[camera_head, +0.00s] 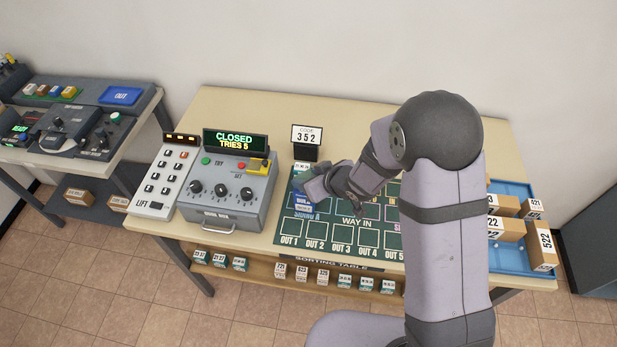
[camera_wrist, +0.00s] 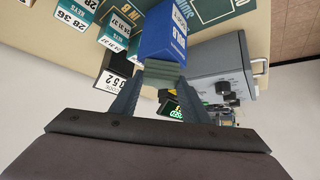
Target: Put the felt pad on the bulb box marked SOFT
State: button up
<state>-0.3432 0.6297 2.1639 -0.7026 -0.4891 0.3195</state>
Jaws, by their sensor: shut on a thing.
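A blue box with a white label reading BULB (camera_head: 303,199) stands on the green sorting mat (camera_head: 335,237), at its left end above OUT 1 and OUT 2. My gripper (camera_wrist: 162,80) is shut on a thin grey-green piece (camera_wrist: 158,70), which looks like the felt pad. The pad is at the near end of the blue box in the wrist view; I cannot tell whether they touch. In the head view my gripper (camera_head: 318,188) is right at the box and hides part of it and the pad.
A grey dial box (camera_head: 230,190) with a CLOSED, TRIES 5 display stands close left of the mat. A code stand showing 352 (camera_head: 306,136) is just behind my gripper. A blue tray (camera_head: 510,258) with cartons is at the right. Several small boxes fill the shelf below.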

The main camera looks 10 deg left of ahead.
jog(key=shift+f, duration=0.15)
jog(key=o, duration=1)
jog(key=shift+r, duration=0.25)
jog(key=p+v, duration=0.1)
jog(key=v, duration=1.1)
